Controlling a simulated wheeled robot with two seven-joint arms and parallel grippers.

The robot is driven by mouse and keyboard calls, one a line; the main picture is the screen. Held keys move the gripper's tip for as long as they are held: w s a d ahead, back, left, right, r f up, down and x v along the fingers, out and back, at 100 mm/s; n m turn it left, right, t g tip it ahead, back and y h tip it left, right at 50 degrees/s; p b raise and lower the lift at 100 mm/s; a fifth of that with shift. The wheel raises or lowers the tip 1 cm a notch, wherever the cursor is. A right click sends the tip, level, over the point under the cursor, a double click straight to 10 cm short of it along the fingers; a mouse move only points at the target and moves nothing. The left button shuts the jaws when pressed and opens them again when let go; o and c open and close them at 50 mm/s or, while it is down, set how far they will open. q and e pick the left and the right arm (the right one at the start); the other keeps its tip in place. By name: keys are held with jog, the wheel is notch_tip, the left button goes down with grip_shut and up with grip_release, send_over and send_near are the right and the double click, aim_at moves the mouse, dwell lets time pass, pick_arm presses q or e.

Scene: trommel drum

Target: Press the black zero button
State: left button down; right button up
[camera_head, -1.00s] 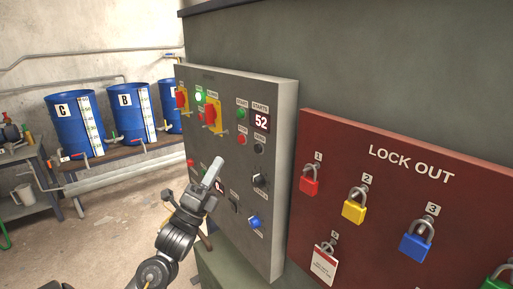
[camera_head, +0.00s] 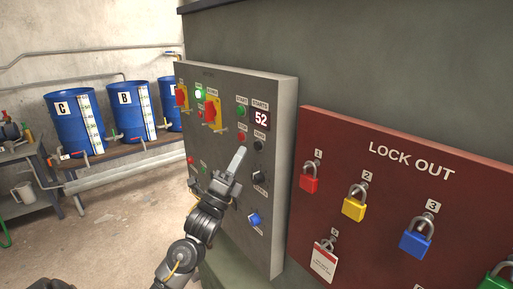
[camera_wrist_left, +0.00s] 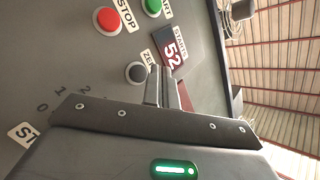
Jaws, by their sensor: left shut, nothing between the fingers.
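The black zero button (camera_head: 258,146) sits on the grey control panel (camera_head: 285,120), below the starts display (camera_head: 261,118) reading 52. In the left wrist view the black button (camera_wrist_left: 137,72) is beside a partly covered label beginning "ZE". My left gripper (camera_head: 240,152) is shut and empty, its fingers pointing up in front of the panel, left of and slightly below the button in the head view. In the left wrist view its fingertips (camera_wrist_left: 161,72) appear close beside the button; I cannot tell whether they touch the panel. My right gripper is not in view.
A red stop button (camera_head: 241,137) and a green start button (camera_head: 241,112) are left of the display. A black selector (camera_head: 258,176) and blue knob (camera_head: 254,219) lie below. A red lock-out board (camera_head: 390,205) with padlocks stands to the right.

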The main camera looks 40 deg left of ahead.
pick_arm(q)
jog(key=shift+w+d, duration=0.25)
jog(key=shift+w, duration=0.6)
jog(key=shift+w, duration=0.1)
dwell(1.5)
jog(key=shift+w+d, duration=0.1)
jog(key=shift+w, duration=0.2)
jog(key=shift+w+d, duration=0.1)
jog(key=shift+w, duration=0.3)
dwell(0.6)
jog(key=shift+s, duration=0.15)
jog(key=shift+s+a, duration=0.25)
jog(key=shift+s, duration=0.45)
jog(key=shift+s, duration=0.1)
jog(key=shift+s+a, duration=0.25)
jog(key=shift+s, duration=0.5)
jog(key=shift+s+a, duration=0.2)
jog(key=shift+s, duration=0.6)
jog(key=shift+s+a, duration=0.25)
jog(key=shift+s, duration=0.5)
